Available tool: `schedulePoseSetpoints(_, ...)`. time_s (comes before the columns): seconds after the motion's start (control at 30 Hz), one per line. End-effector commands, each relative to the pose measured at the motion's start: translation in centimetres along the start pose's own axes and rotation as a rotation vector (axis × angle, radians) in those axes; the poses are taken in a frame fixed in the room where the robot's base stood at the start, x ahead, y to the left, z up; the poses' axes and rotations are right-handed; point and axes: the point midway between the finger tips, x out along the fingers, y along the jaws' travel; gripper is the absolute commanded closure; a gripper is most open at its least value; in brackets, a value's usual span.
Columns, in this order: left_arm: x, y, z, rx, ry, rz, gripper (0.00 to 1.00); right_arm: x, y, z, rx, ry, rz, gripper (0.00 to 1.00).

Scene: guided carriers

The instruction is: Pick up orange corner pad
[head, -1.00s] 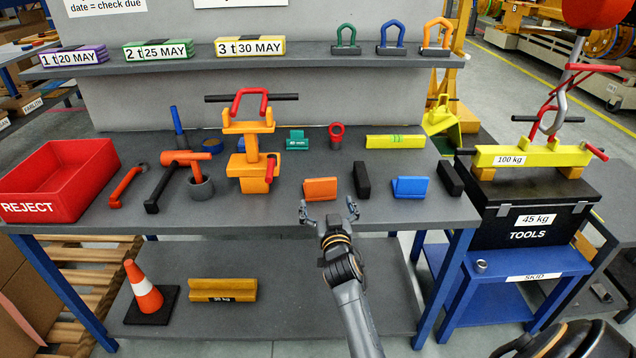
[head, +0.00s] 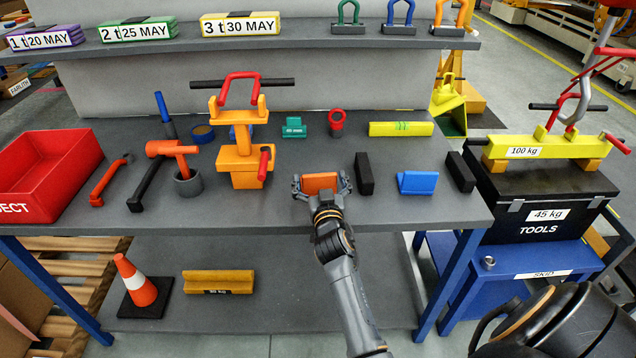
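The orange corner pad (head: 320,182) lies near the front of the grey table, left of a black block. The fingers are spread around the pad. Whether they touch it is too small to tell. The gripper's base hides the pad's lower front edge.
Close on the right stand a black block (head: 364,173) and a blue corner pad (head: 417,183). On the left is an orange stand (head: 240,165) with a red handle. A red reject bin (head: 45,180) sits at the table's left end. The table front is mostly clear.

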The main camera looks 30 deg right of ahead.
Motion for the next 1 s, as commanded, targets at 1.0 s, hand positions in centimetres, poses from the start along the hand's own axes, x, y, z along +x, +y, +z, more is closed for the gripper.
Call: schedulePoseSetpoints(1.0,-1.6,-0.5,1.4,0.002,-0.024,-0.006,0.6,-3.6,0.5,-7.6,-0.001,0.003,-0.001,0.51)
